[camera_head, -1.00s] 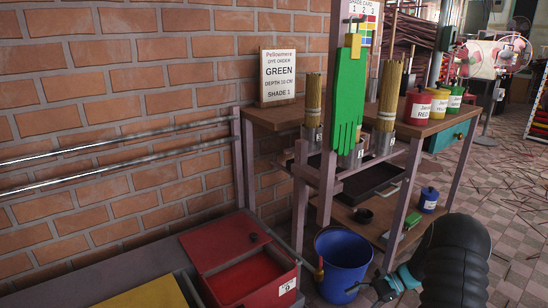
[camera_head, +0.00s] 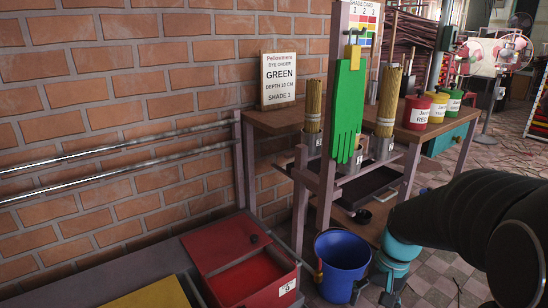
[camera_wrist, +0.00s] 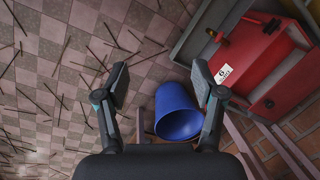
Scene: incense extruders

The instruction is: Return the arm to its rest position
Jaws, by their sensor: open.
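My gripper (camera_wrist: 159,82) is open, with its two fingers spread apart and nothing between them in the wrist view. In the head view my dark arm comes in from the right, and its teal wrist hangs down beside the blue bucket (camera_head: 341,266). The gripper's end is low there, near the bottom edge and partly cut off. In the wrist view the bucket (camera_wrist: 178,112) lies beyond the fingers, closer to the right one. I cannot tell the exact gap between gripper and bucket.
A red open box (camera_head: 240,280) stands at lower left. The tiled floor (camera_wrist: 60,70) is strewn with sticks.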

